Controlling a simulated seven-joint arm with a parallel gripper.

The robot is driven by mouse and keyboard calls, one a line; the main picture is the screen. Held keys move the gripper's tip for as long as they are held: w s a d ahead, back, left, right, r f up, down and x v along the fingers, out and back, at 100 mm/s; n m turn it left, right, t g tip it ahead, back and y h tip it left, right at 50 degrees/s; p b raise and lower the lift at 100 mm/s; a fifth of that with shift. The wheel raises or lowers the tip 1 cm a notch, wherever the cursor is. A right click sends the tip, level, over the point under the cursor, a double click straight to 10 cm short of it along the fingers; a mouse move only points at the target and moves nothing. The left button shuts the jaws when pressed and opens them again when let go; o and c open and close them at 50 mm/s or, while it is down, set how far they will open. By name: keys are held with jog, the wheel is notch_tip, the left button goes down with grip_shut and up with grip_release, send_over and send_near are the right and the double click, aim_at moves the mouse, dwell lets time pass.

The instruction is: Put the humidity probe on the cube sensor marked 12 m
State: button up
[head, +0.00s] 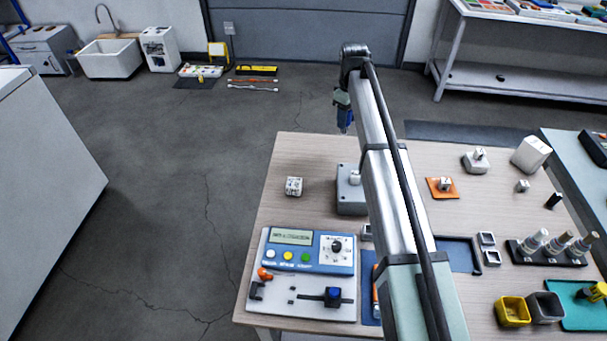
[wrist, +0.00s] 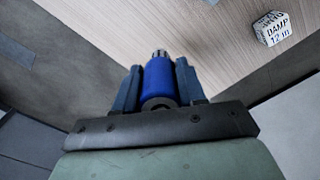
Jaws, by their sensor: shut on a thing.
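My gripper (wrist: 160,85) is shut on a blue cylindrical probe (wrist: 159,78) with a metal tip that points away from the wrist. In the head view my gripper (head: 343,112) is at the far end of my arm, raised at the table's far left edge, with the blue probe (head: 346,122) below it. A white cube (head: 294,187) with dark print stands on the left part of the table.
A grey box (head: 349,202) stands right of the cube, partly behind my arm. A blue and white meter panel (head: 308,254) lies nearer. Other small sensors, an orange mat (head: 432,188) and a rack of probes (head: 546,259) are on the right. The wood around the cube is clear.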

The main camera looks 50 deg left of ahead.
jog(key=s+a+r+n, duration=0.1)
jog(key=s+a, duration=0.1)
jog(key=s, duration=0.5)
jog(key=s+a+r+n, duration=0.1)
jog(key=s+a+r, duration=0.1)
jog(key=s, duration=0.5)
jog(key=m, duration=0.2)
send_over(295, 183)
jog(key=shift+f, duration=4.75)
jog(key=shift+f, duration=0.15)
jog(key=o, duration=1.1)
notch_tip(295, 183, up, 12)
jog(key=shift+r, duration=0.15)
